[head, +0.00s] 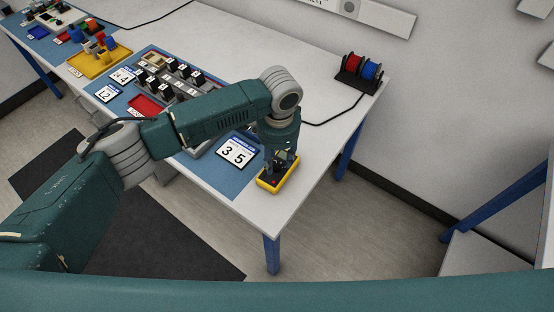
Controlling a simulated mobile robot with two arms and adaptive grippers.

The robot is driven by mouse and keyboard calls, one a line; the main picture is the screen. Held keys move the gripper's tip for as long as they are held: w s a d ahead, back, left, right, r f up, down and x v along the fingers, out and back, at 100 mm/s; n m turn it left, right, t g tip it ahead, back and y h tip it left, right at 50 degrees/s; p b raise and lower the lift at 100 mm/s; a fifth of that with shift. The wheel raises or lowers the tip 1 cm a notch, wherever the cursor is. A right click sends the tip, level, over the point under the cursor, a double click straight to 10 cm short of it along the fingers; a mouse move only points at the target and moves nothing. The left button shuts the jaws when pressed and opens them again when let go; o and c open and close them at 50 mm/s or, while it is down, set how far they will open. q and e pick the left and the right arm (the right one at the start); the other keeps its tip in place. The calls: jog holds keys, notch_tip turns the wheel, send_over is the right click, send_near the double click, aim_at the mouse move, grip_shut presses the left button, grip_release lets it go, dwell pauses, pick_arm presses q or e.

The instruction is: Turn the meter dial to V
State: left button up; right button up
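The yellow multimeter (290,186) with a dark face lies near the right corner of the table, beside a card reading 3 5. My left gripper (279,168) points down right over the meter, at or just above its face. The gripper covers the dial, so the dial's setting and any contact with it are hidden. The fingers are small and dark here, and I cannot tell whether they are open or shut. My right gripper is not in view.
A stand with red and blue spools (359,72) sits at the table's back right, with a black cable beside it. Number cards (238,151), a red tray (146,106), dark blocks and a yellow tray (97,63) lie leftward. The white tabletop (315,140) right of the meter is clear.

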pick_arm(q)
jog(key=shift+f, duration=0.9)
grip_shut()
jog(key=shift+r+m, duration=0.1)
jog(key=shift+m, duration=0.2)
jog(key=shift+m+p, duration=0.55)
jog(key=shift+m, duration=0.05)
jog(key=shift+m+p, duration=0.4)
jog(key=shift+m, duration=0.8)
jog(key=shift+m+p, duration=0.35)
jog(key=shift+m, duration=1.85)
